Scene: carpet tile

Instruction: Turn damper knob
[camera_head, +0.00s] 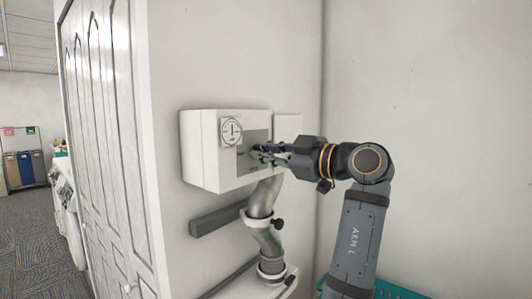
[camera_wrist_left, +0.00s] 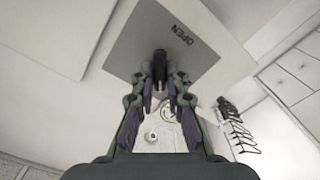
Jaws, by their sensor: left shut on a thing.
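A white wall box (camera_head: 203,165) carries a grey plate (camera_head: 262,136) on its front. My left gripper (camera_head: 262,153) is at this plate, its fingers pointing left in the head view. In the left wrist view the dark damper knob (camera_wrist_left: 160,60) stands out from the grey plate (camera_wrist_left: 132,50), and the fingertips of my left gripper (camera_wrist_left: 161,76) are closed around it from both sides. The fingers partly hide the knob in the head view. My right gripper is not in view.
A round dial (camera_head: 231,131) sits on the box's upper left. A silver duct pipe (camera_head: 265,220) with clamps runs down below the box. A grey wall bar (camera_head: 216,221) is left of the pipe. White panelled doors (camera_head: 105,130) stand at the left. The wall at right is bare.

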